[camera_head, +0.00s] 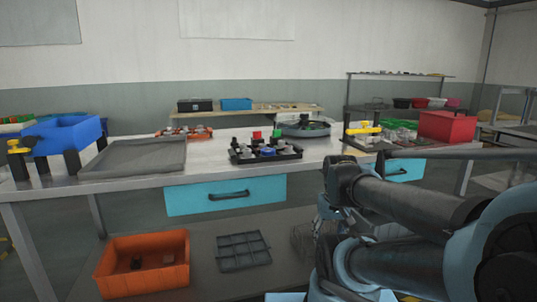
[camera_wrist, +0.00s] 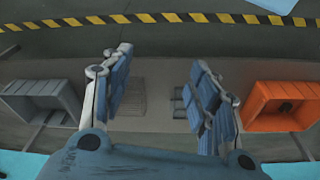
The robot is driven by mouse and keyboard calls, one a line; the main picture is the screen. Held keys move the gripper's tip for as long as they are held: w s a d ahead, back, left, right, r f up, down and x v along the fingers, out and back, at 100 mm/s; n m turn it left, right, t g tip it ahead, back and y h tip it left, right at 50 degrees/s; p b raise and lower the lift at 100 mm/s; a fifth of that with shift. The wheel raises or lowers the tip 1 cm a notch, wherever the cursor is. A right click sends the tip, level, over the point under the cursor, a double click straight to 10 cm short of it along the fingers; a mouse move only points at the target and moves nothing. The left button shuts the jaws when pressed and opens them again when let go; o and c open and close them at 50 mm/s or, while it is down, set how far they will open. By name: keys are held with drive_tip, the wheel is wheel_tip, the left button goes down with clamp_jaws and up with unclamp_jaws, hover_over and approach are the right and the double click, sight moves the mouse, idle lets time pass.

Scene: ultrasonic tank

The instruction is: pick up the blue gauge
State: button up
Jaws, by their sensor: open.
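A small blue item (camera_head: 267,151) sits among several small parts in a black tray (camera_head: 240,160) on the metal workbench in the head view. It may be the blue gauge, but it is too small to tell. My gripper (camera_wrist: 160,88) is open and empty in the wrist view, its two fingers wide apart. It faces the bench's lower shelf, and the blue item is not visible there. In the head view my arm fills the lower right, and I cannot make out the fingers clearly.
An orange bin (camera_head: 145,265) and a divided grey tray (camera_head: 243,251) lie on the lower shelf. A yellow-black floor stripe (camera_wrist: 170,17) crosses the wrist view.

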drive_tip(key=shift+o, duration=0.8)
drive_tip(key=o, duration=0.3)
wheel_tip(320, 180, up, 2)
drive_tip(key=shift+s+a+r, duration=0.1)
wheel_tip(320, 180, up, 34)
drive_tip(key=n+g, duration=0.2)
drive_tip(key=n, duration=0.1)
hover_over(268, 152)
drive_tip(key=w, duration=0.4)
drive_tip(key=f, duration=1.1)
drive_tip(key=shift+s+f, duration=0.2)
drive_tip(key=shift+f, duration=0.15)
drive_tip(key=shift+s+f, duration=0.2)
drive_tip(key=shift+f, duration=2.6)
